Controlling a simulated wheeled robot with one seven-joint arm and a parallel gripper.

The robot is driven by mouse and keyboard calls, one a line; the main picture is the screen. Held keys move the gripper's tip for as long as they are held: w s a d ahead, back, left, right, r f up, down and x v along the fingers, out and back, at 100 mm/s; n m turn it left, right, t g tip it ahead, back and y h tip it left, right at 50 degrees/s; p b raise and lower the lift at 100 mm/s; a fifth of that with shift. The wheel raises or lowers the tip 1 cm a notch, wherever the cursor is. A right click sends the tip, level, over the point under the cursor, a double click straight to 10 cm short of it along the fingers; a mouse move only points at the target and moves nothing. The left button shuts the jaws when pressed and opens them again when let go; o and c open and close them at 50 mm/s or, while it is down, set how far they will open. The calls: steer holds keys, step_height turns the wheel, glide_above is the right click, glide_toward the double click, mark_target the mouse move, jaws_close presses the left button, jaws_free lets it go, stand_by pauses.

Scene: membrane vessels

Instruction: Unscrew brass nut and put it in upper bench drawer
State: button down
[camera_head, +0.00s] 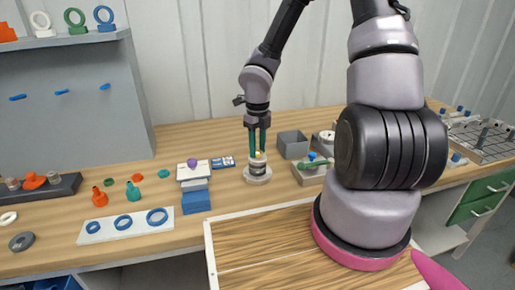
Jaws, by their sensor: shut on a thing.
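My gripper (258,153) points straight down over a small light-grey flanged vessel (257,174) in the middle of the bench. Its teal fingers are shut on a small yellowish brass nut (258,155) at the top of the vessel. The fingers hide most of the nut, and I cannot tell whether it is still on its thread. The upper bench drawer (491,187) is a green front with a pale handle at the far right, under the bench top. It looks shut. Another green drawer front (473,209) is below it.
A grey open box (293,144) and a tray of small parts (312,171) stand right of the vessel. Left are blue blocks (196,201), a white plate with blue rings (124,225) and orange and green fittings. My arm hides part of the right side.

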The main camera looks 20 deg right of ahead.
steer(key=n, duration=0.3)
steer(key=shift+r, duration=0.15)
steer(key=shift+r, duration=1.5)
